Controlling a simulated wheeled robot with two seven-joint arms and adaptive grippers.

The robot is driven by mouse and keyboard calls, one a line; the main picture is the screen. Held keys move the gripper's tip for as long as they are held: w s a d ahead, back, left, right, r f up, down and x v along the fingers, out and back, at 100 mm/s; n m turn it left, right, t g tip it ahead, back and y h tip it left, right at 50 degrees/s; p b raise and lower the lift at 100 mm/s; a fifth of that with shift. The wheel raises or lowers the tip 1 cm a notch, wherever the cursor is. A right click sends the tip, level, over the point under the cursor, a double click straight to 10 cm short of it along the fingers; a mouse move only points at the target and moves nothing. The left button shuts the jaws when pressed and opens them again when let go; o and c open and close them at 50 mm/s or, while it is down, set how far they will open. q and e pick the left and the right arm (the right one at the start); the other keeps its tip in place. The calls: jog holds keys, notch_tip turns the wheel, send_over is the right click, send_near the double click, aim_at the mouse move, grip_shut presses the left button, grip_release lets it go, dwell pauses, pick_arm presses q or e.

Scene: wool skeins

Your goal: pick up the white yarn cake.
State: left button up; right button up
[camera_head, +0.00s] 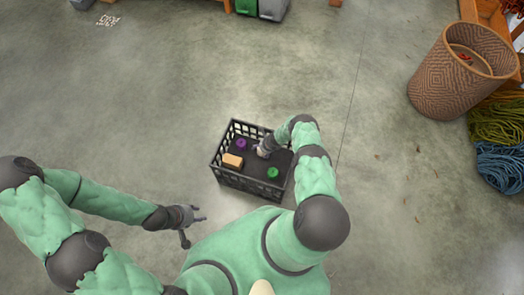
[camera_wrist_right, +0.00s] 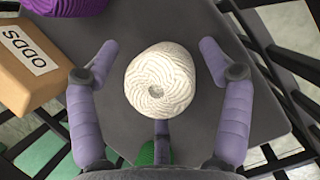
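The white yarn cake (camera_wrist_right: 160,85) is round, with a small dark hole in its wound face. In the right wrist view it lies on a dark grey surface inside the black crate (camera_head: 240,183). My right gripper (camera_wrist_right: 158,50) is open, with one purple finger on each side of the cake and a visible gap on both sides. In the head view my right gripper (camera_head: 262,151) reaches down into the crate, and I cannot make out the cake there. My left gripper (camera_head: 197,229) is open and empty, outside the crate at its lower left.
The crate also holds a purple yarn cake (camera_head: 241,144), a tan box (camera_head: 233,160) labelled ODDS (camera_wrist_right: 25,65), and a green yarn cake (camera_head: 272,172), partly hidden in the wrist view (camera_wrist_right: 147,153). A woven basket (camera_head: 440,85) and yarn skeins (camera_head: 500,165) stand far right. Surrounding floor is mostly clear.

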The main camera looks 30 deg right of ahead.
jog(key=c, duration=0.7)
jog(key=shift+r, duration=0.1)
jog(key=shift+c, duration=0.2)
